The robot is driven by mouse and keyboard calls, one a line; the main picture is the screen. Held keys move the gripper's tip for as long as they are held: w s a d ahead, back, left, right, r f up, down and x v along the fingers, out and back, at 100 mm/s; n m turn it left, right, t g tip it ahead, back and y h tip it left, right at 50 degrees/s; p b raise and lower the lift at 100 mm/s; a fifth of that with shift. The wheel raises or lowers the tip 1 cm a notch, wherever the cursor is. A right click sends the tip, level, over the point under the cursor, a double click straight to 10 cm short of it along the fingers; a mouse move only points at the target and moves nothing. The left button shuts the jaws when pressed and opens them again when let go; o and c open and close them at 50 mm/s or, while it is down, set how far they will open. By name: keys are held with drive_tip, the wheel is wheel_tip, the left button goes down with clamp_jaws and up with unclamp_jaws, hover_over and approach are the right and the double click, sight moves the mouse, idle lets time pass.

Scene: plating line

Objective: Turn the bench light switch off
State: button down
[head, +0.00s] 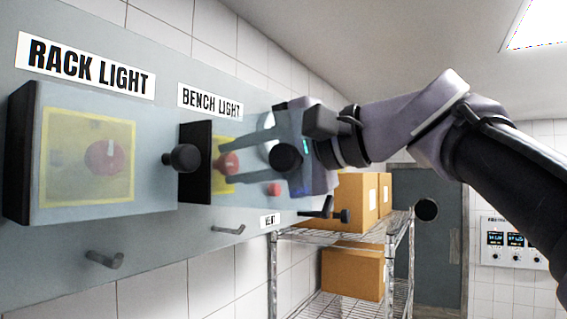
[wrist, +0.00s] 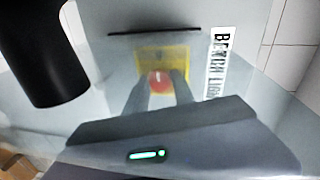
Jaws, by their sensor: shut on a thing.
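The bench light switch is a red knob (head: 229,163) on a yellow plate (head: 218,190), on a box with a dark side (head: 194,190) under the "BENCH LIGHT" label (head: 210,101). My gripper (head: 228,164) reaches in from the right, its two fingers shut on the red knob, one above and one below it. In the wrist view the knob (wrist: 160,81) sits between the fingertips, with the yellow plate (wrist: 163,58) behind it. The fingers hide part of the knob and plate, so I cannot tell its exact setting.
The "RACK LIGHT" box (head: 20,150) with its own red knob (head: 104,157) is at left. A black round knob (head: 182,158) juts out beside the bench light box. Pegs (head: 106,260) stick out below. A wire rack (head: 390,240) with cardboard boxes (head: 352,274) stands behind.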

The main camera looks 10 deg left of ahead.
drive_tip(key=shift+f, duration=0.1)
drive_tip(key=c, duration=1.1)
unclamp_jaws()
drive_tip(key=b+v, duration=0.1)
drive_tip(key=v, duration=1.6)
drive_tip(key=shift+d+b, duration=0.2)
drive_tip(key=shift+b, duration=0.15)
